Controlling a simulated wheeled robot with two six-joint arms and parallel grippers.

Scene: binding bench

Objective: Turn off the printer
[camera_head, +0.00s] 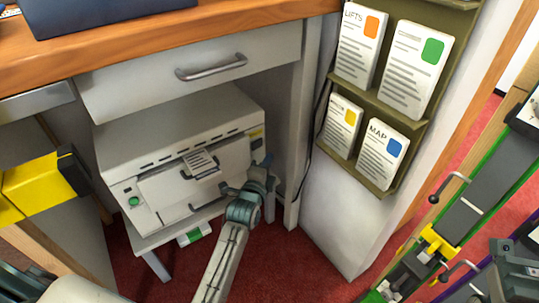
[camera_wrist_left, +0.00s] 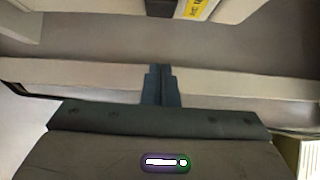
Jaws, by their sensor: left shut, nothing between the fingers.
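The white printer (camera_head: 190,125) sits on a low shelf under the bench. A round green button (camera_head: 134,201) is at the left of its front. A yellow label (camera_head: 256,133) with a dark part below it is at the right of its front. The label also shows at the top of the left wrist view (camera_wrist_left: 197,8), beside a dark block (camera_wrist_left: 160,7). My left gripper (camera_head: 267,163) is shut and empty before the printer's right front corner. In the wrist view its fingertips (camera_wrist_left: 160,70) point toward the printer's lower edge, below the label.
A drawer (camera_head: 200,70) with a metal handle hangs above the printer. A white leg (camera_head: 297,130) and a dark cable (camera_head: 316,120) stand close to the right of it. A leaflet rack (camera_head: 372,98) is farther right. Red carpet (camera_head: 280,260) lies below.

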